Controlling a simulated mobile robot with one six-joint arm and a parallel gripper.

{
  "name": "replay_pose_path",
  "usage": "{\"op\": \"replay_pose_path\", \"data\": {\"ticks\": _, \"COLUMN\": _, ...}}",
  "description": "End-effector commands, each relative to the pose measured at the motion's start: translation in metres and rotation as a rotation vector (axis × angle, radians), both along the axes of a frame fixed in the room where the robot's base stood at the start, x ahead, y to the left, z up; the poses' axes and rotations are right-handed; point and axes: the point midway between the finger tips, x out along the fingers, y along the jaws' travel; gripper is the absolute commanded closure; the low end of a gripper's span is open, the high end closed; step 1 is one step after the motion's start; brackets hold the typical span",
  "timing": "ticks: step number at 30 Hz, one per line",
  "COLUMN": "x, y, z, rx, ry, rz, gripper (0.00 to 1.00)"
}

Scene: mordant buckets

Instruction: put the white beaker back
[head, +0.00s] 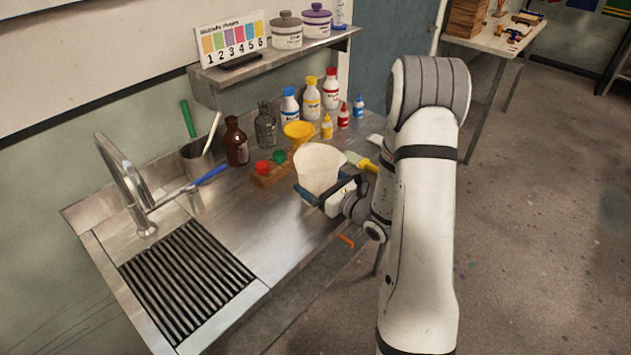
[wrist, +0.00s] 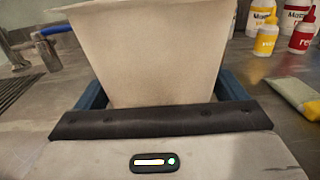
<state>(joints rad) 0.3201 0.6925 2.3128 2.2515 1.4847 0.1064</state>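The white beaker (head: 318,168) is upright and widens toward its rim, at the front of the steel counter. My gripper (head: 328,196) has its blue fingers on either side of the beaker's lower part and appears shut on it. In the wrist view the beaker (wrist: 160,55) fills the middle, with a finger of my gripper (wrist: 162,92) against each side. The beaker's base is hidden behind the gripper, so I cannot tell whether it touches the counter.
A wooden block with red and green caps (head: 268,174), a yellow funnel (head: 299,131) and several bottles (head: 330,90) stand behind the beaker. A sink tap (head: 125,175) and black drain grate (head: 187,283) are to the left. A shelf (head: 285,60) overhangs the back.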

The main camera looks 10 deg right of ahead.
Motion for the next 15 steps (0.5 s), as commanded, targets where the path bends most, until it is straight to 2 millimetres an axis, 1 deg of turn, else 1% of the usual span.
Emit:
{"op": "replay_pose_path", "data": {"ticks": 1, "x": 0.0, "y": 0.0001, "z": 0.0005, "rx": 0.0, "ry": 0.0, "rz": 0.0, "gripper": 0.04}}
{"op": "replay_pose_path", "data": {"ticks": 3, "x": 0.0, "y": 0.0002, "z": 0.0005, "rx": 0.0, "ry": 0.0, "rz": 0.0, "gripper": 0.0}}
{"op": "replay_pose_path", "data": {"ticks": 9, "x": 0.0, "y": 0.0005, "z": 0.0009, "rx": 0.0, "ry": 0.0, "rz": 0.001, "gripper": 0.0}}
{"op": "replay_pose_path", "data": {"ticks": 13, "x": -0.0003, "y": 0.0003, "z": 0.0063, "rx": 0.0, "ry": 0.0, "rz": 0.001, "gripper": 0.0}}
{"op": "replay_pose_path", "data": {"ticks": 15, "x": -0.009, "y": -0.0064, "z": 0.0022, "rx": 0.0, "ry": 0.0, "rz": -0.001, "gripper": 0.0}}
